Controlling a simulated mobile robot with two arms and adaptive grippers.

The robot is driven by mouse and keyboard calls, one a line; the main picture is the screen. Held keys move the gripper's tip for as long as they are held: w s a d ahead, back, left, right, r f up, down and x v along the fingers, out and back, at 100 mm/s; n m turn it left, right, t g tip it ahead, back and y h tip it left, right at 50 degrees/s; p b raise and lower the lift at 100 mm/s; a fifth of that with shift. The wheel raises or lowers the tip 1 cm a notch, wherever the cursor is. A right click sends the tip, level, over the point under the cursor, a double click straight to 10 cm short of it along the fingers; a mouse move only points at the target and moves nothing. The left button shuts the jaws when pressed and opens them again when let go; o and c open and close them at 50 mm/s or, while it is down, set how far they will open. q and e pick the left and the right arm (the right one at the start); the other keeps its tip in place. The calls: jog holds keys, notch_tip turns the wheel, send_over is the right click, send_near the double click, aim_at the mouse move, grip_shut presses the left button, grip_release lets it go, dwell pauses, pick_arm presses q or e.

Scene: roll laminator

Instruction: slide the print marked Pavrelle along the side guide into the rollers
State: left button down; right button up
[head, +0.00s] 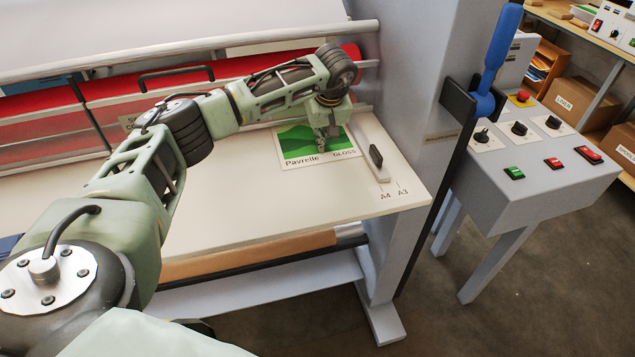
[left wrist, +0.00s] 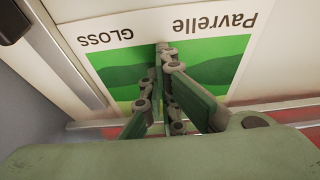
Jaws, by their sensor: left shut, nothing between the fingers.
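The print marked Pavrelle (head: 294,153) lies flat on the cream feed table, with a green landscape picture and the word GLOSS. It also shows upside down in the left wrist view (left wrist: 218,48). The side guide (head: 368,140) is a pale strip with a black knob, close along the print's right edge in the head view. The red rollers (head: 230,68) lie beyond the print's far edge, partly hidden by my arm. My left gripper (head: 322,148) is shut and empty, pointing down over the print; its fingertips (left wrist: 163,47) are at the print's near part. Contact is unclear.
A grey machine post (head: 415,90) with a blue-handled lever (head: 495,50) stands right of the table. A control stand (head: 540,165) with buttons is farther right. The near feed table (head: 260,205) is clear. A4 and A3 marks sit by the guide.

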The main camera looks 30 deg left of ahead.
aim_at(316, 138)
pick_arm(q)
jog(key=shift+a, duration=0.1)
jog(key=shift+w+a+b, duration=0.45)
jog(key=shift+w+a, duration=0.45)
jog(key=shift+a, duration=0.2)
jog(key=shift+w+a, duration=0.2)
jog(key=shift+a, duration=0.1)
jog(key=shift+f, duration=0.1)
jog(key=shift+w+a, duration=0.45)
jog(key=shift+a, duration=0.25)
jog(key=shift+w+r+p, duration=0.1)
jog(key=shift+r+p, duration=0.3)
jog(key=shift+r, duration=0.6)
